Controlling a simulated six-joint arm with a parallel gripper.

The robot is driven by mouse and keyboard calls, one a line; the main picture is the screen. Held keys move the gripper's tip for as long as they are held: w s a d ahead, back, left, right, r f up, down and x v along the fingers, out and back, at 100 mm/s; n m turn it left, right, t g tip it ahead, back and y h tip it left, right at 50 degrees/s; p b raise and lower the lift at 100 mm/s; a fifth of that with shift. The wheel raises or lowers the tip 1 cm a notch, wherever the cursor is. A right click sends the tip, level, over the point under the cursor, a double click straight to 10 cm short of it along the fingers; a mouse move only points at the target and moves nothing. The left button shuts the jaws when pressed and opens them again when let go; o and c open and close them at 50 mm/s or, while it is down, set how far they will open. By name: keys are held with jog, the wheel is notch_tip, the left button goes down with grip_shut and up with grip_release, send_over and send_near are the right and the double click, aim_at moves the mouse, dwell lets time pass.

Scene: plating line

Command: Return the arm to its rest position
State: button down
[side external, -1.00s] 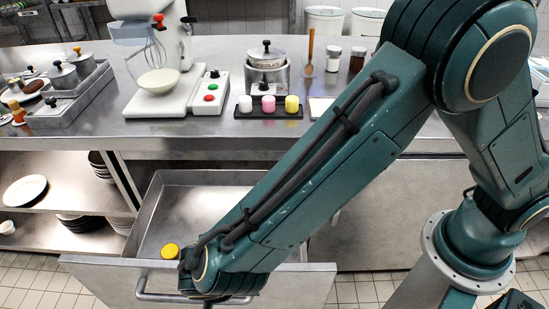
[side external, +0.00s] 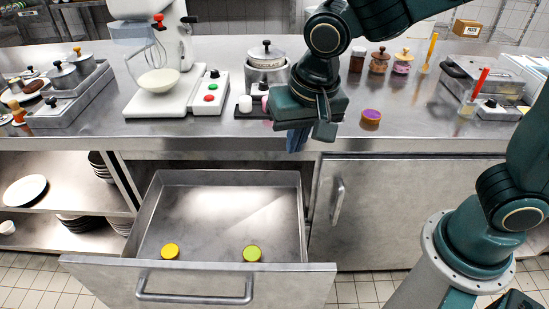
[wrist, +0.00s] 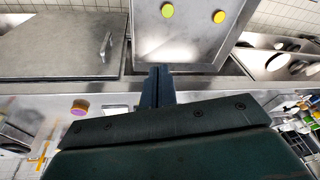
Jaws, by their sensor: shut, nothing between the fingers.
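My gripper (side external: 299,139) hangs in front of the counter's middle, over its front edge, with the fingers together and nothing held. In the wrist view the closed fingers (wrist: 156,85) point toward the open drawer. The arm's wrist hides part of the counter behind it, including some of the small colored cups.
The drawer (side external: 305,215) is open below the counter (side external: 420,130), with a yellow round piece (side external: 170,251) and a green one (side external: 252,253) inside. A purple-topped round piece (side external: 371,117) lies right of my gripper. A mixer (side external: 160,75) and pot (side external: 266,60) stand behind.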

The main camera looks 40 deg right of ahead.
jog(key=s+d+r+n+t, duration=0.1)
jog(key=s+d+r+n, duration=0.1)
jog(key=s+d, duration=0.5)
jog(key=s+d+r+n+t, duration=0.1)
jog(key=s+d+r+n, duration=0.2)
jog(key=s+d, duration=0.4)
jog(key=shift+d+r+t, duration=0.4)
jog(key=shift+d+r, duration=0.3)
jog(key=shift+r, duration=0.1)
